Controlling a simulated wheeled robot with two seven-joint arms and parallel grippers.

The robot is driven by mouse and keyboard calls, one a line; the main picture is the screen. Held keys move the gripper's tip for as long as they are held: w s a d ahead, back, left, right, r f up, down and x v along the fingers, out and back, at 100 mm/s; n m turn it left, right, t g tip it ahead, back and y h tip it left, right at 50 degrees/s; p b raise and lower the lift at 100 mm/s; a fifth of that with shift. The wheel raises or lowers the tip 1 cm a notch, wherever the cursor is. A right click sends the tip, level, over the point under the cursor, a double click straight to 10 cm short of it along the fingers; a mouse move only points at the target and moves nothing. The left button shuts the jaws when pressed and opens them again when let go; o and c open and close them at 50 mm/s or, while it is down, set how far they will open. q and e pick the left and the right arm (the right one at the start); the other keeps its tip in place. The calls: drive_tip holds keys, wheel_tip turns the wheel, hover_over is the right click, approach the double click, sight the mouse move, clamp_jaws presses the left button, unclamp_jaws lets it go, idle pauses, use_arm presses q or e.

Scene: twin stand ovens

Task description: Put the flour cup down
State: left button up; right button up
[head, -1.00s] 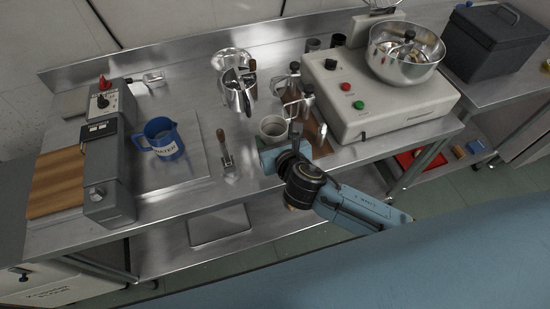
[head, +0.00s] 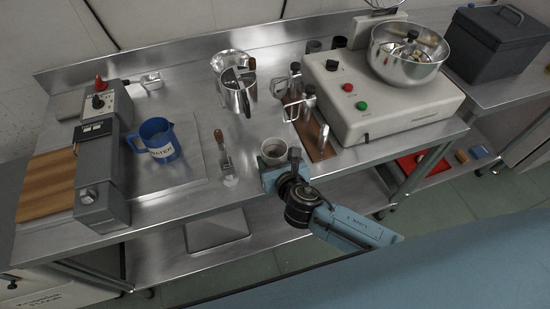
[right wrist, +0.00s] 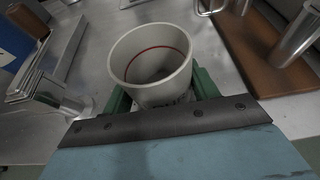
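The flour cup (head: 273,149) is a pale grey-white cup near the front edge of the steel table. In the right wrist view the cup (right wrist: 150,58) looks upright, with a red ring inside; its lower part is partly hidden. My right gripper (head: 272,168) has its green fingers (right wrist: 162,95) close against both sides of the cup and looks shut on it. I cannot tell whether the cup's base touches the table (head: 195,205). My left gripper is not in view.
A blue water jug (head: 158,141) stands to the left. A wooden-handled tool (head: 224,158) lies between jug and cup. A steel pitcher (head: 235,95) stands behind. A brown board (head: 321,141) with steel vessels and a mixer base (head: 375,100) are to the right.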

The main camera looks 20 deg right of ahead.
drive_tip(key=o, duration=0.4)
drive_tip(key=shift+r, duration=0.3)
drive_tip(key=p+v, duration=0.2)
drive_tip(key=v, duration=1)
drive_tip(key=shift+f, duration=0.15)
